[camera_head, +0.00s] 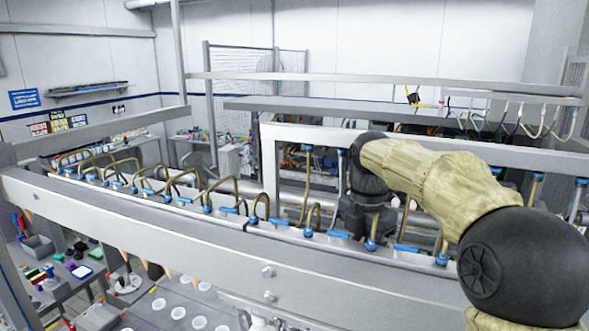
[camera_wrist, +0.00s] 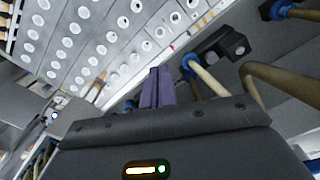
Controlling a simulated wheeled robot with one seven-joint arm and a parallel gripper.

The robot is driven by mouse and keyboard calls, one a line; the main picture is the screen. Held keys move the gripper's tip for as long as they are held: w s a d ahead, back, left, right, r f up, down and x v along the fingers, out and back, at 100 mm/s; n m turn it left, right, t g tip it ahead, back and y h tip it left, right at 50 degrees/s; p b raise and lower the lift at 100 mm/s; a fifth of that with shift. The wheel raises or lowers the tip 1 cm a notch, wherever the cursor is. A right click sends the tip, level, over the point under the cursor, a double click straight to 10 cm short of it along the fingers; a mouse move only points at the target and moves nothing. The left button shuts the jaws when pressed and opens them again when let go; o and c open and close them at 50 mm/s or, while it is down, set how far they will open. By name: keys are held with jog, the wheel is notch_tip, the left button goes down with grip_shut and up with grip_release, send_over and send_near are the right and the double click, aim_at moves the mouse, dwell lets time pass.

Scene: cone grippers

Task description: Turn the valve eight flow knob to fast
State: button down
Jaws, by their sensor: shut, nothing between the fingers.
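A row of blue valve fittings (camera_head: 308,232) with brown hoses runs along the long grey beam (camera_head: 150,225) in the head view. No label or number is legible, so I cannot tell which is valve eight or how its flow knob is set. My gripper's two purple fingers (camera_wrist: 158,88) are shut together and empty in the wrist view. A blue fitting with a tan hose (camera_wrist: 187,64) lies just right of the fingertips, apart from them in the picture. A black block-like part (camera_wrist: 226,46) is beyond it. In the head view the fingers are hidden.
Hoses (camera_wrist: 285,82) cross close to my gripper on the right in the wrist view. White round cups (camera_wrist: 85,12) stand in rows beyond it. In the head view a bench with coloured items (camera_head: 68,275) is at lower left. An upper rail (camera_head: 400,80) crosses behind my arm.

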jog(key=shift+w+d, duration=0.2)
jog(key=shift+w, duration=0.05)
notch_tip(320, 180, up, 6)
jog(key=p, duration=0.2)
dwell(0.6)
